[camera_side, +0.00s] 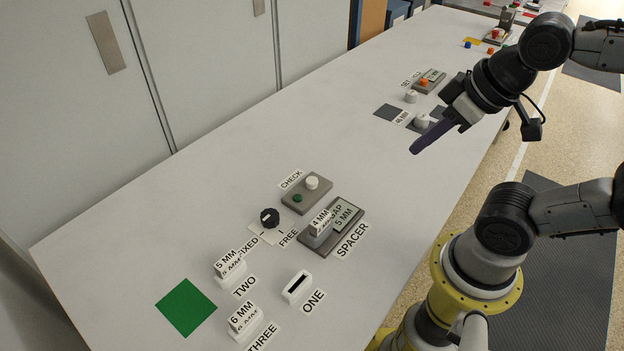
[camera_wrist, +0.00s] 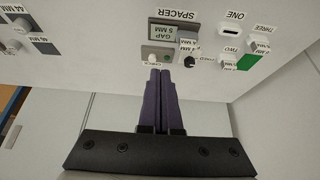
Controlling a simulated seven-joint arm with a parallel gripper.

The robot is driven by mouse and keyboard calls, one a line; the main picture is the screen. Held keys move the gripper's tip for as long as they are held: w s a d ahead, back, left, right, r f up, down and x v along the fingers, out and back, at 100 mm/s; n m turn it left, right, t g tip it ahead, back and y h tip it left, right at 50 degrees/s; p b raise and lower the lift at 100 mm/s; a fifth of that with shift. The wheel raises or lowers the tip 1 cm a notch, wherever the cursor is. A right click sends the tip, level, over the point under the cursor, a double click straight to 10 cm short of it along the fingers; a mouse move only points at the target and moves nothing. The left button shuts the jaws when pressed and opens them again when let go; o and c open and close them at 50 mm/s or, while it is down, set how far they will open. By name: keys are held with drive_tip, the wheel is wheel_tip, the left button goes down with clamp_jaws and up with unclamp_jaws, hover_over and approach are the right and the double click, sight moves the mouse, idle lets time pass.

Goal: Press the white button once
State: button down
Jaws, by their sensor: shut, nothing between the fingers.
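The white button (camera_side: 312,183) is a small round cap on a grey box (camera_side: 320,193) labelled CHECK, beside a green round spot (camera_side: 297,197). In the wrist view the white button (camera_wrist: 152,58) shows just beyond my fingertips, to their left. My gripper (camera_side: 415,150) is shut and empty, its dark purple fingers together. In the side view it is in the air to the upper right of the CHECK box, clearly apart from it. The shut fingers fill the middle of the wrist view (camera_wrist: 161,72).
Beside the CHECK box are a black knob (camera_side: 269,217) marked FIXED and FREE, and the SPACER stand (camera_side: 345,207) holding a 4 MM block. Blocks marked 5 MM (camera_side: 229,268) and 6 MM (camera_side: 243,318), an empty slot ONE (camera_side: 297,287) and a green square (camera_side: 186,306) lie nearer.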

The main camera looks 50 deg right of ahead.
drive_tip(key=w+d+r+n+t+h, duration=0.25)
drive_tip(key=w+r+t, duration=0.2)
drive_tip(key=w, duration=0.55)
drive_tip(key=n+g+y, duration=0.1)
drive_tip(key=n+y, duration=0.4)
drive_tip(key=n, duration=0.4)
hover_over(317, 181)
wheel_tip(317, 181, down, 17)
drive_tip(key=shift+r+h, duration=0.15)
drive_tip(key=shift+h, duration=0.1)
drive_tip(key=shift+f, duration=4.4)
drive_tip(key=shift+f, duration=0.1)
drive_tip(key=shift+f, duration=0.3)
